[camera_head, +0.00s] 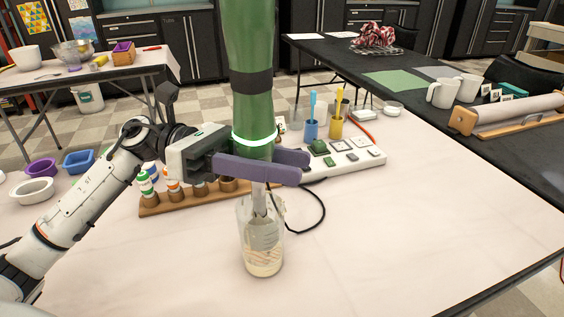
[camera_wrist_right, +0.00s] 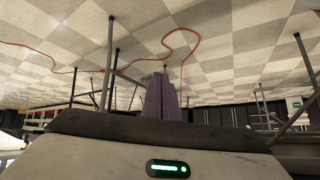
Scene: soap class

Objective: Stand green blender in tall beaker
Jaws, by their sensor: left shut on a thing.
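The green blender (camera_head: 250,60) is upright in the head view, its top cut off by the frame's upper edge. My left gripper (camera_head: 305,158) is shut on it, with purple fingers around its lower body just below the glowing ring. The tall beaker (camera_head: 264,262) is clear glass and stands on the table directly below, with pale contents at its bottom. The blender's grey shaft and wider foot show through the beaker wall, seemingly inside it; whether the foot touches the bottom is unclear. My right gripper (camera_wrist_right: 162,97) shows only in the right wrist view, its purple fingers together and empty.
A wooden rack of small bottles (camera_head: 190,195) stands behind the beaker to the left. A white board with a cable (camera_head: 345,160) and blue and yellow cups (camera_head: 311,130) are behind to the right. The table's front right is clear.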

